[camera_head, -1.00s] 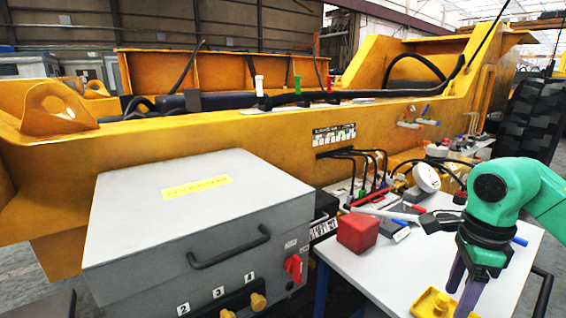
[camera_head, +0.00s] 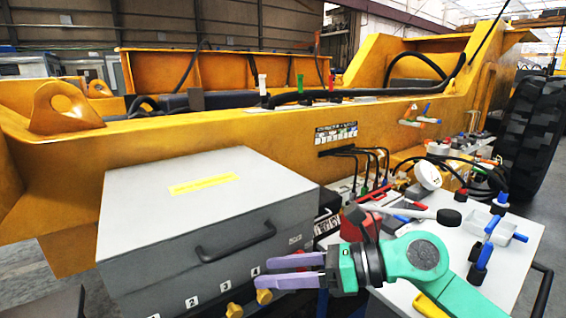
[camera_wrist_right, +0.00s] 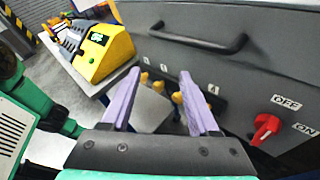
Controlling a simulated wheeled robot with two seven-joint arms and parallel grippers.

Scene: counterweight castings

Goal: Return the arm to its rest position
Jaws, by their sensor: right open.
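My right gripper (camera_head: 290,271) is in the head view, in front of the grey box with the handle. Its two purple fingers point left and stand apart with nothing between them. In the right wrist view the gripper (camera_wrist_right: 161,105) shows its open fingers, with yellow knobs of the box's front beyond them. My green right arm (camera_head: 430,262) reaches in from the lower right, over the white table. My left gripper does not show in the head view.
The grey box (camera_head: 205,210) is close to the fingers; its red switch (camera_wrist_right: 265,129) shows in the wrist view. The white table (camera_head: 505,262) carries a red box (camera_head: 350,228), a white gauge and blue-handled parts. A yellow device (camera_wrist_right: 103,52) stands on another table. The yellow machine frame runs behind.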

